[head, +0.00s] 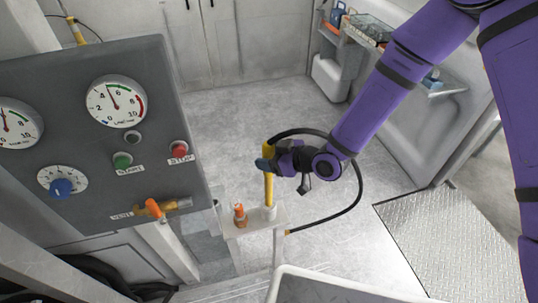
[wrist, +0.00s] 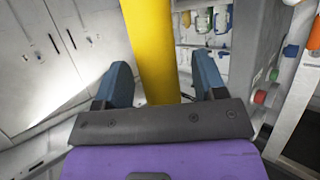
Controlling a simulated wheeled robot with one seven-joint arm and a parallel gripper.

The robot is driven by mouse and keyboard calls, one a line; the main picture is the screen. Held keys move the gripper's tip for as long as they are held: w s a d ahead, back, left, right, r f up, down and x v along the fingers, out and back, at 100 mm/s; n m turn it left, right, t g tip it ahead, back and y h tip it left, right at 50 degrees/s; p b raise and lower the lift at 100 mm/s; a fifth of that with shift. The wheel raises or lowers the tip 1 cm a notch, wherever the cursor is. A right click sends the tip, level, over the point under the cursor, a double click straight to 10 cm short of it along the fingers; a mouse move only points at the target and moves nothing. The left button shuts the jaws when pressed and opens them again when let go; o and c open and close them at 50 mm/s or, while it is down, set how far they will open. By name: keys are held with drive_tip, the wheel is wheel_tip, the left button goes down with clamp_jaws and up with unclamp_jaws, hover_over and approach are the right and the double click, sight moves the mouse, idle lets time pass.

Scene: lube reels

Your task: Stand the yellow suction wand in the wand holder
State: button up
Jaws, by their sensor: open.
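The yellow suction wand (head: 268,188) stands upright in the head view, its lower end in the white wand holder (head: 270,212) on a small shelf. A black hose runs from the wand's top and loops to the right. My gripper (head: 266,164) is at the wand's upper part. In the wrist view the wand (wrist: 150,50) passes between the two blue fingers of my gripper (wrist: 158,85), with gaps on both sides. The jaws are open around it. The wand's very bottom inside the holder is hidden.
An orange bottle (head: 239,214) stands on the white shelf (head: 240,231) left of the holder. A grey gauge panel (head: 95,140) with an orange-handled vent valve (head: 155,208) is close on the left. Open floor (head: 230,120) lies behind.

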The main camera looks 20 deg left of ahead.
drive_tip(key=v, duration=1)
drive_tip(key=shift+d, duration=0.35)
drive_tip(key=shift+r, duration=0.1)
drive_tip(key=w+d+r+m+t+h, duration=0.25)
drive_tip(key=d+r+h, duration=0.25)
drive_tip(key=d+r, duration=0.5)
drive_tip(key=w+d+r+m+t+h, duration=0.25)
drive_tip(key=d+r+h, duration=0.25)
drive_tip(key=d+r, duration=0.5)
drive_tip(key=s+d+r+m+g+h, duration=0.1)
drive_tip(key=s+d+r+m+h, duration=0.2)
drive_tip(key=s+d+r+m, duration=0.6)
drive_tip(key=s+d+r, duration=0.1)
drive_tip(key=s, duration=0.4)
drive_tip(key=s+d+r+m+g, duration=0.1)
drive_tip(key=s+d+r, duration=0.1)
drive_tip(key=s+d, duration=0.2)
drive_tip(key=shift+s+d+r+g, duration=0.15)
drive_tip(key=shift+s+d+g, duration=0.2)
drive_tip(key=shift+s, duration=1.35)
